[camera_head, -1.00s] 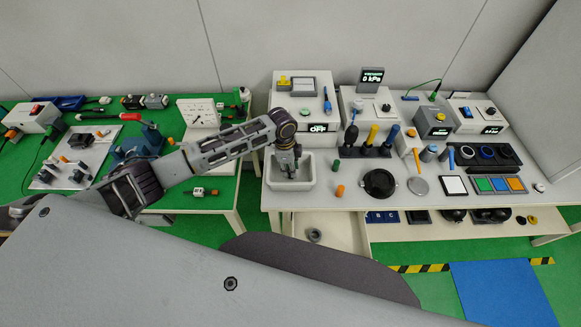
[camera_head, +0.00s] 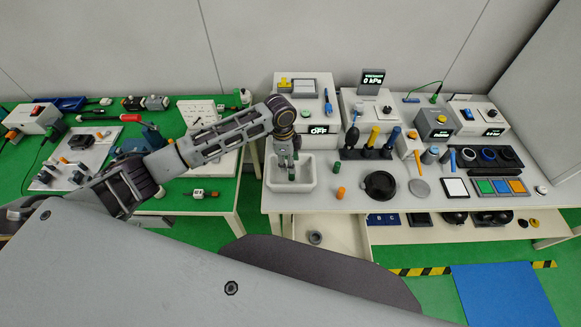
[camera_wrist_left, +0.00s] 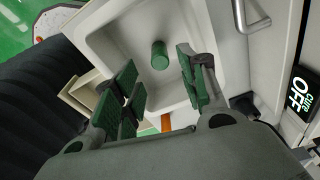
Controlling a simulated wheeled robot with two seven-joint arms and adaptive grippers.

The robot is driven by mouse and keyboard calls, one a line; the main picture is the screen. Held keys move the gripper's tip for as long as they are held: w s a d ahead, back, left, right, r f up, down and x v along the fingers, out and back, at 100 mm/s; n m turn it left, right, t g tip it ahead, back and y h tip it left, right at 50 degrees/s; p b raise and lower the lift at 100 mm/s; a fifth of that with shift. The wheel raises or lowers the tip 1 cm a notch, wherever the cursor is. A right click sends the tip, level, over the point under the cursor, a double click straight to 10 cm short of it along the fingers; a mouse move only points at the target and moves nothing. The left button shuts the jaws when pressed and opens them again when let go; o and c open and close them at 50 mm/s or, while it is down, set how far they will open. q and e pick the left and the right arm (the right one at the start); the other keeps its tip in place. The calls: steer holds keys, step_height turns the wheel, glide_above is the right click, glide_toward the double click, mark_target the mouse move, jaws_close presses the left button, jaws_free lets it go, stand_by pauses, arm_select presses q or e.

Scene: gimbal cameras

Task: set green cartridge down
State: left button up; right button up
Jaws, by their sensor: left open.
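The green cartridge (camera_wrist_left: 160,55) is a small green cylinder inside the white tray (camera_wrist_left: 112,50), seen in the left wrist view. The tray also shows in the head view (camera_head: 309,180), where my gripper partly covers its inside. My left gripper (camera_head: 288,175) points down over the tray. Its green-padded fingers are open on either side of the cartridge, with clear gaps to it. The cartridge itself is hard to make out in the head view. My right gripper is not in view.
A green cylinder (camera_head: 336,167) and an orange one (camera_head: 340,193) stand right of the tray. A black round dish (camera_head: 380,185) is further right. A box with an OFF display (camera_head: 318,129) stands behind the tray. The green table (camera_head: 225,195) is left, across a gap.

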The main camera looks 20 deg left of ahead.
arm_select(q)
step_height(320, 180, up, 7)
steer(key=shift+a+r+b, duration=0.15)
steer(key=shift+a+b, duration=0.2)
steer(key=shift+a, duration=0.1)
stand_by(1.6)
